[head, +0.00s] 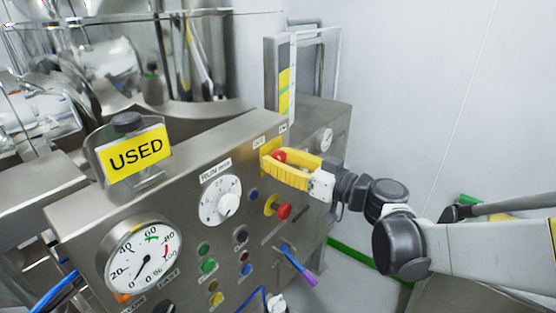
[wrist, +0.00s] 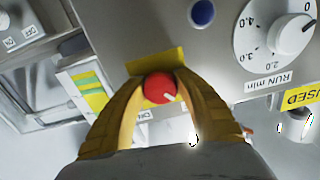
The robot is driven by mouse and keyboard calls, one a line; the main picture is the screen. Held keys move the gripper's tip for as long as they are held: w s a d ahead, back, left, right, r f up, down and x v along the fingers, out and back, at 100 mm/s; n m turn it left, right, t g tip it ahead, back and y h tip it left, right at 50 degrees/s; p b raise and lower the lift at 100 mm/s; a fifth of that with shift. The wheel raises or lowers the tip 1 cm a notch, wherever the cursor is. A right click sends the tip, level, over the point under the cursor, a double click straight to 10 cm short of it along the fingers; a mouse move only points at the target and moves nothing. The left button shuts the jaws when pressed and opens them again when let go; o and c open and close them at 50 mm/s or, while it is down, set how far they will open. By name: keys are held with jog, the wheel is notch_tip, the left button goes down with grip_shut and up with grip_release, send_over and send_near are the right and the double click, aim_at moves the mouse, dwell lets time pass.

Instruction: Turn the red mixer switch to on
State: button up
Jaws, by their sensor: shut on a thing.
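The red mixer switch (head: 278,155) is a round knob on a yellow backing plate (wrist: 155,62), at the upper right of the steel control panel. My yellow gripper (head: 270,163) reaches it from the right in the head view and partly covers it. In the wrist view the red knob (wrist: 158,88) sits between the two curved fingers of my gripper (wrist: 159,80), which are shut on it. A white pointer line on the knob slants toward the lower right in that view. The small labels by the switch are too blurred to read surely.
A red button on yellow (head: 284,211) sits just below my gripper. A RUN min dial (head: 228,203), a round gauge (head: 144,262) and several coloured buttons share the panel. A yellow USED sign (head: 137,152) stands on top. White wall lies to the right.

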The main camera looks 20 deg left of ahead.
jog(key=m, duration=0.4)
jog(key=shift+b, duration=0.3)
jog(key=m, duration=0.4)
jog(key=shift+m, duration=0.4)
jog(key=m, duration=0.4)
jog(key=shift+s+b, duration=0.1)
jog(key=shift+b, duration=0.25)
jog(key=shift+r+m, duration=0.1)
jog(key=shift+m, duration=1.9)
jog(key=o, duration=1.2)
